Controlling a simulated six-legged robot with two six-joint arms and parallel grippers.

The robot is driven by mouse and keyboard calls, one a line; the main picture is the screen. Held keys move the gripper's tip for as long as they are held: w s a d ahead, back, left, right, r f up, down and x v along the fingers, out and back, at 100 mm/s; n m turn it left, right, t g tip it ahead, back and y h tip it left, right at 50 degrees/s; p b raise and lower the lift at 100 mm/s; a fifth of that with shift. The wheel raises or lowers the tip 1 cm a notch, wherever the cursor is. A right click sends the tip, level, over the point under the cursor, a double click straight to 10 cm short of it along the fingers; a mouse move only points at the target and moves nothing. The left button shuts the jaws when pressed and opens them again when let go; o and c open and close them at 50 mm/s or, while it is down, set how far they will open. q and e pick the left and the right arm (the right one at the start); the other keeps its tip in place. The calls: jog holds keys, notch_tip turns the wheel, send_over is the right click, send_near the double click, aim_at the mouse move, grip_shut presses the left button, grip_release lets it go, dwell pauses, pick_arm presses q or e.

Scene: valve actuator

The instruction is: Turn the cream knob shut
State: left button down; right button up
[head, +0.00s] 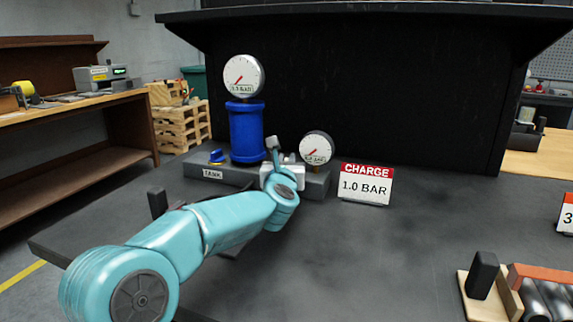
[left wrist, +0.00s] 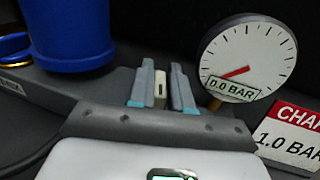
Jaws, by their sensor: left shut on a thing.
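The cream knob (left wrist: 160,90) shows as a narrow upright cream piece between the two grey fingers in the left wrist view. My left gripper (left wrist: 162,82) is shut on it. In the head view my left arm reaches to the grey base block (head: 318,186), and the wrist hides the knob and most of the fingers. The small round gauge (head: 316,148) stands just right of the gripper; in the left wrist view this gauge (left wrist: 248,58) reads 0.0 BAR, with a red needle. My right gripper is not in view.
A blue tank (head: 247,132) with a larger gauge (head: 243,76) on top stands left of the gripper. A blue knob (head: 217,156) sits by the TANK label. A CHARGE 1.0 BAR sign (head: 366,185) stands to the right. The middle of the dark table is clear.

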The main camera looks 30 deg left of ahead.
pick_arm(q)
jog(key=c, duration=1.4)
grip_release()
jog(key=b+v, duration=0.1)
jog(key=v, duration=1.5)
jog(key=shift+s, duration=0.2)
